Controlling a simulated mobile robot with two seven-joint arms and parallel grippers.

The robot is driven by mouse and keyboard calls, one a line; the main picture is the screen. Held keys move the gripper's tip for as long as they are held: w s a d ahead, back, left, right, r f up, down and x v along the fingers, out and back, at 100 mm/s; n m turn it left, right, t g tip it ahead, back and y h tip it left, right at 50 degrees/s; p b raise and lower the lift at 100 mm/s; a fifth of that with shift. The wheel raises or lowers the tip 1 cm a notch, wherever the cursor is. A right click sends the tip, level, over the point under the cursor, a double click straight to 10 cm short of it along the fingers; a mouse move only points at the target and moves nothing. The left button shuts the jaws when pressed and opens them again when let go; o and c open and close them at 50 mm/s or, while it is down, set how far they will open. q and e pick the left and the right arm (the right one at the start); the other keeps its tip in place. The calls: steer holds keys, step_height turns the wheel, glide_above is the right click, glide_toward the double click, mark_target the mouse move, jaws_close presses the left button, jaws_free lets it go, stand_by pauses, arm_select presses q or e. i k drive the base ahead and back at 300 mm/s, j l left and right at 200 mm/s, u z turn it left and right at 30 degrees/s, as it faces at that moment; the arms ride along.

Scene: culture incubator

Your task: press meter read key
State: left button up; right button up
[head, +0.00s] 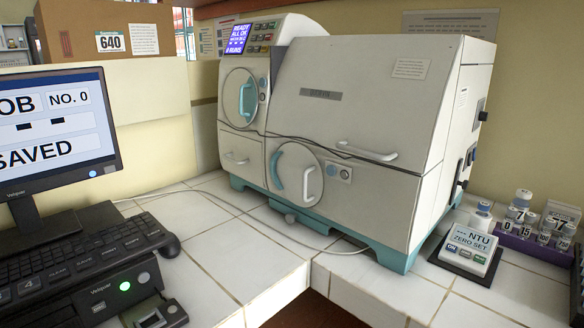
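The meter (467,262) is a small white device on a dark base, on the tiled counter at the right. Its display (473,237) reads "NTU ZERO SET", with dashes above. A row of small keys lies below the display: a blue one (452,247) at the left, then a dark green one (465,254) and a reddish one (479,259). Their labels are too small to read surely, so I cannot tell which is the read key. Neither of my grippers is in view.
A large white incubator (380,115) stands left of the meter. A white bottle (480,218) stands just behind the meter, and a purple rack (535,250) of numbered vials is to its right. A monitor (55,125) and keyboard (80,255) are at left. Tiles before the meter are clear.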

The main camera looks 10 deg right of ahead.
mark_target(477, 258)
steer(key=z, duration=1.35)
